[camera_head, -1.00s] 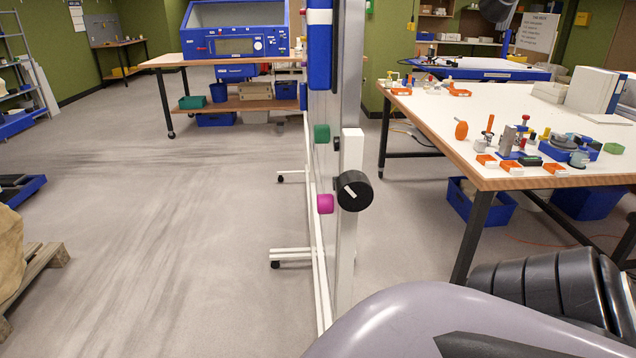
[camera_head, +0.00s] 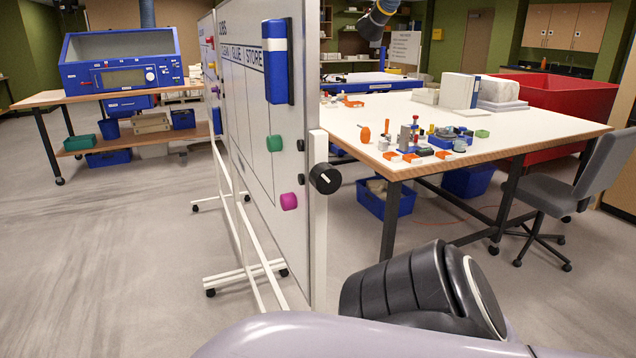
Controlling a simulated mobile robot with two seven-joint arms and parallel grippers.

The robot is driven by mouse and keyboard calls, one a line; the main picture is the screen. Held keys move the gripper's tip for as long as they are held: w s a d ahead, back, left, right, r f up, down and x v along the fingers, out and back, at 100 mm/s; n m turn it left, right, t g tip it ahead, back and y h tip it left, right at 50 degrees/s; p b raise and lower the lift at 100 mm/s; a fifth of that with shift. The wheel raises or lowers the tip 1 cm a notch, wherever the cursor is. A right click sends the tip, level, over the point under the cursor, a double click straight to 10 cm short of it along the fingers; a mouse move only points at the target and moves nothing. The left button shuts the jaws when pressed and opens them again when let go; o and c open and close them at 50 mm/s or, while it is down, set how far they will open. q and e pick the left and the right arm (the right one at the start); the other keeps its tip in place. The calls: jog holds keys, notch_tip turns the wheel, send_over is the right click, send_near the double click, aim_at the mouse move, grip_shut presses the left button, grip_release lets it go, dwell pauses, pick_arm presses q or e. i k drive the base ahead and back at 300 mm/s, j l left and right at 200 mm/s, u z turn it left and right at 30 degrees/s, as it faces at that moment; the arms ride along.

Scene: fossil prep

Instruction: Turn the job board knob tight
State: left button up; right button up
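The job board (camera_head: 250,110) is a white board on a white wheeled frame, seen at a steep angle left of centre. Its knob (camera_head: 325,179) is round and black with a white mark, on the side edge of the board at the white post (camera_head: 317,240). Green (camera_head: 274,143) and magenta (camera_head: 289,201) magnets and a blue eraser-like block (camera_head: 277,62) are on the board face. One of my arms crosses the lower right, apart from the knob in the picture. Neither gripper can be made out; no fingertips show.
A white-topped workbench (camera_head: 470,112) with small parts stands right of the board. A grey office chair (camera_head: 574,170) is at its front right. A wooden bench (camera_head: 45,98) with a blue cabinet (camera_head: 120,60) is at the back left. The floor left of the board is clear.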

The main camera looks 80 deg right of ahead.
aim_at(323, 176)
jog(key=j+z, duration=0.1)
jog(key=z, duration=0.35)
jog(key=j+z, duration=0.15)
jog(key=z, duration=1.65)
jog(key=j, duration=0.1)
